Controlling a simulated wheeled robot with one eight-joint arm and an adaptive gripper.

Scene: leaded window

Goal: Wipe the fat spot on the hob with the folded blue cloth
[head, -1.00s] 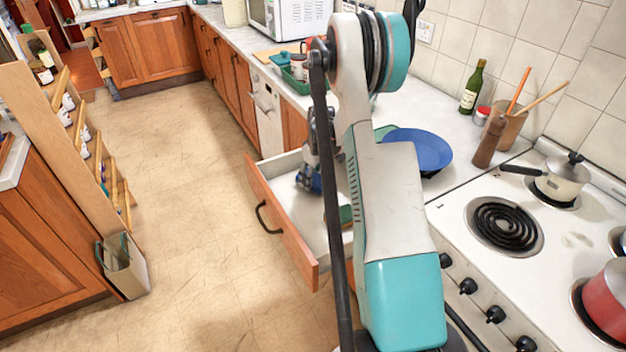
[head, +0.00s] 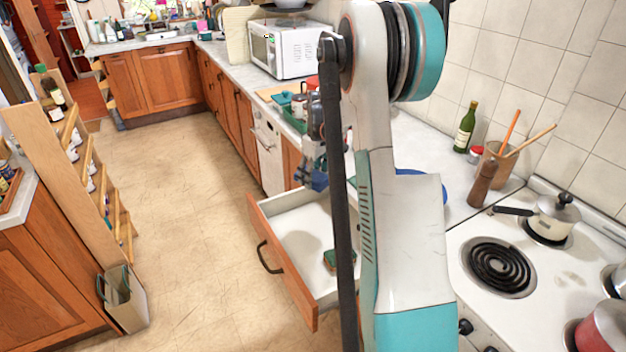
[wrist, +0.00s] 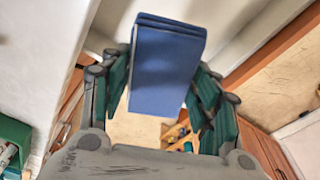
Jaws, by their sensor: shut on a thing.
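The folded blue cloth (wrist: 168,72) is held between the green-padded fingers of my gripper (wrist: 160,66) in the wrist view. In the head view the cloth (head: 313,178) hangs from my gripper (head: 316,150) above the back of the open drawer, partly hidden by my arm. The white hob (head: 535,318) is at the right, well apart from the gripper. A faint brownish fat spot (head: 569,278) shows on it between the burners.
The open drawer (head: 282,258) holds a green and brown sponge-like thing (head: 331,259). A saucepan (head: 556,217) and a red pot (head: 603,328) stand on the hob. A pepper mill (head: 483,184), utensil pot (head: 501,165) and bottle (head: 465,128) stand beside it. A blue plate (head: 446,188) is partly hidden.

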